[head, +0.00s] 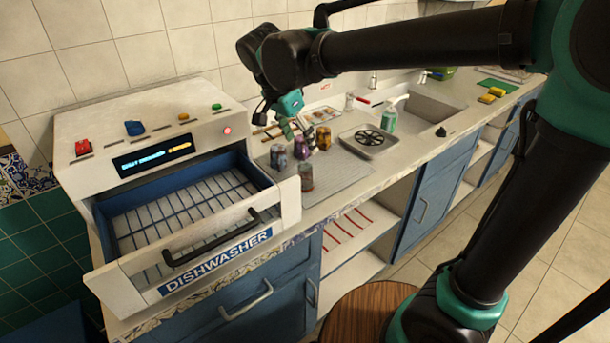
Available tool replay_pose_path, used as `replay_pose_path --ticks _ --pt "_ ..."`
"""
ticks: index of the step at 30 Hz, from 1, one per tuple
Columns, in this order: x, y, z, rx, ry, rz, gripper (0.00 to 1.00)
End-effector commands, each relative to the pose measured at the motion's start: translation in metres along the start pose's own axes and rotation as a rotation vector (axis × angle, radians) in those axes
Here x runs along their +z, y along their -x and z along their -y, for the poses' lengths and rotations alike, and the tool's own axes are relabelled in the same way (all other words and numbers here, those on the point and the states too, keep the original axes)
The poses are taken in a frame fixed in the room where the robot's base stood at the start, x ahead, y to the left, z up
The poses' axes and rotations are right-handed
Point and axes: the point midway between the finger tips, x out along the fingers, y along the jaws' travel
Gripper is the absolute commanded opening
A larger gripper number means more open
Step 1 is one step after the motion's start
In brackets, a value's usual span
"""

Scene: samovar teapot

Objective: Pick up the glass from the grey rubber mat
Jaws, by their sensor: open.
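The grey rubber mat (342,172) lies on the counter to the right of the dishwasher. A small greyish-brown vessel (306,178), which looks like a glass, stands upright near the mat's front edge. My gripper (297,130) hangs over the back of the mat, close above or behind the yellowish and purple vessels. It is open; whether it touches them I cannot tell.
The white dishwasher (130,105) stands at left with its drawer rack (185,215) pulled out and empty. A square tray with a black round grate (368,141) lies right of the vessels. A green bottle (389,120) and the sink (432,108) are farther right.

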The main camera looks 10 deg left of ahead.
Motion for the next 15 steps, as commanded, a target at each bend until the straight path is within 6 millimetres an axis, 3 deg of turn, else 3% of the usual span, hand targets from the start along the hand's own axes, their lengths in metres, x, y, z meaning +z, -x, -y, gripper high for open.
replay_pose_path --ticks 3,7,11,15 --pt "0.018 0.023 0.012 0.001 -0.041 -0.025 0.69" --pt "0.025 0.030 0.016 0.003 -0.068 -0.037 0.69" --pt "0.025 0.016 0.017 0.003 -0.074 -0.038 0.69" --pt "0.023 -0.012 0.016 0.003 -0.074 -0.037 0.69"
